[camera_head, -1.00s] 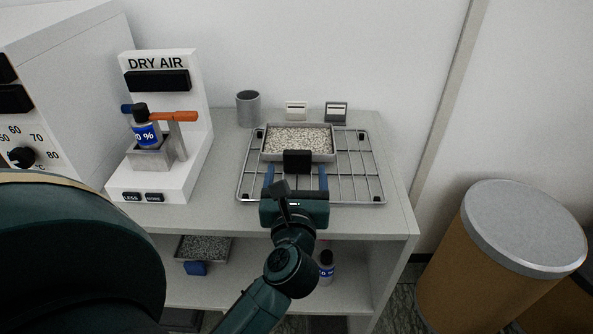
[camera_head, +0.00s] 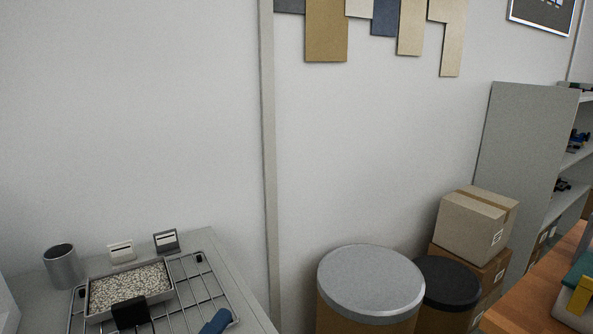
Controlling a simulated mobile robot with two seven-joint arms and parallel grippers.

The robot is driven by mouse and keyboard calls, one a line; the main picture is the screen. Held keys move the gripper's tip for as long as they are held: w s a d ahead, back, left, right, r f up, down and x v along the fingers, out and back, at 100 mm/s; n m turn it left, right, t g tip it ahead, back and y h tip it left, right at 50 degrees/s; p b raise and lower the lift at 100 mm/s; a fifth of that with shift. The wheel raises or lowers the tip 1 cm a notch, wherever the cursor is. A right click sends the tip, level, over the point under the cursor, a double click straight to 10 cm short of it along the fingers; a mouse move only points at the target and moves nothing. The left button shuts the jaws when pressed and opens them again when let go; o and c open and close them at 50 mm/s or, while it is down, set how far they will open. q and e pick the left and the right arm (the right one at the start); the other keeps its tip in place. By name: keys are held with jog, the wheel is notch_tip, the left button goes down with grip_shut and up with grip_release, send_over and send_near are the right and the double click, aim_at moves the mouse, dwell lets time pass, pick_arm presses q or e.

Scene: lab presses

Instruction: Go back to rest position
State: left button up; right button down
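Neither gripper can be made out in the head view now. A metal tray of pale granules (camera_head: 128,287) sits on a wire rack (camera_head: 205,289) at the lower left, with a black block-shaped handle (camera_head: 130,313) at its front. A small blue piece (camera_head: 217,321) shows at the bottom edge over the rack. I cannot tell whether it belongs to a gripper.
The rack lies on a grey bench (camera_head: 230,282) with a grey cup (camera_head: 62,266) and two small card holders behind it. A grey-lidded drum (camera_head: 370,283), a black-lidded drum (camera_head: 447,283) and cardboard boxes (camera_head: 474,226) stand to the right. A wooden table (camera_head: 528,300) is at far right.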

pick_arm(q)
jog(key=s+f+m+g+y, duration=0.2)
jog(key=s+f+m+g, duration=0.4)
jog(key=f+m+g, duration=0.45)
jog(key=s+a+f+m+g+y, duration=0.35)
jog(key=s+a+f+y, duration=0.35)
jog(key=s+a+f, duration=0.25)
jog(key=w+d+r+t+h+p, duration=0.2)
jog(key=w+d+t+p, duration=0.3)
jog(key=p, duration=0.4)
jog(key=shift+w+d+t+h, duration=0.35)
jog(key=shift+w+t+h, duration=0.2)
jog(key=shift+t+h, duration=0.15)
jog(key=shift+d, duration=0.15)
jog(key=shift+c, duration=0.4)
pick_arm(e)
jog(key=shift+n+g+h, duration=0.3)
jog(key=shift+g+h, duration=0.1)
jog(key=shift+h, duration=0.2)
jog(key=r, duration=0.1)
jog(key=d+r, duration=0.2)
jog(key=shift+s+r, duration=0.25)
jog(key=shift+s, duration=0.1)
